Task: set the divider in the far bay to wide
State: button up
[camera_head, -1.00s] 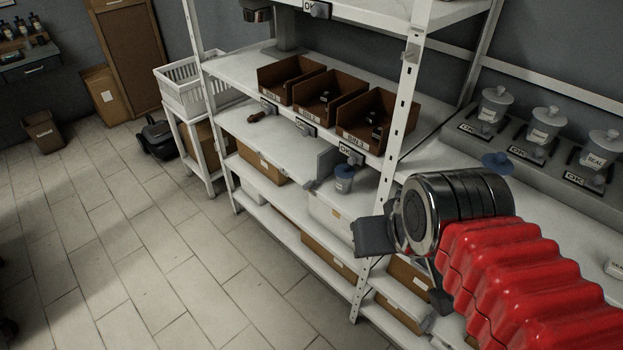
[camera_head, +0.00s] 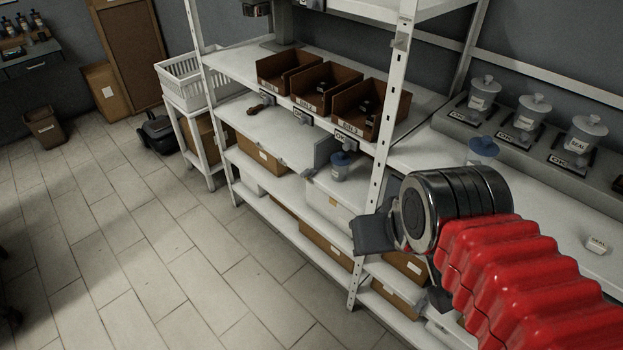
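A grey upright panel (camera_head: 324,151), which looks like the divider, stands on the middle shelf (camera_head: 268,130) of the white rack. A blue-lidded jar (camera_head: 341,167) stands just right of it. Whether the panel is at a wide setting cannot be read here. My gripper (camera_head: 388,240) is at the end of my red-sleeved arm, in front of the rack's near post and apart from the panel in the picture. Its dark fingers are partly hidden by the wrist, so its opening is unclear. I see nothing held in it.
Brown bins (camera_head: 334,88) sit on the shelf above. A white rack post (camera_head: 384,150) stands between the panel and the right-hand counter. Lidded jars (camera_head: 533,112) and a blue lid (camera_head: 483,148) are on the right. A white basket (camera_head: 187,88) stands at left. The tiled floor (camera_head: 170,250) is clear.

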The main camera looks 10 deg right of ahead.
aim_at(324, 149)
jog(key=k, duration=1.15)
jog(key=u, duration=0.25)
jog(key=i, duration=0.65)
jog(key=u, duration=0.55)
jog(key=i, duration=1.65)
jog(key=z, duration=0.2)
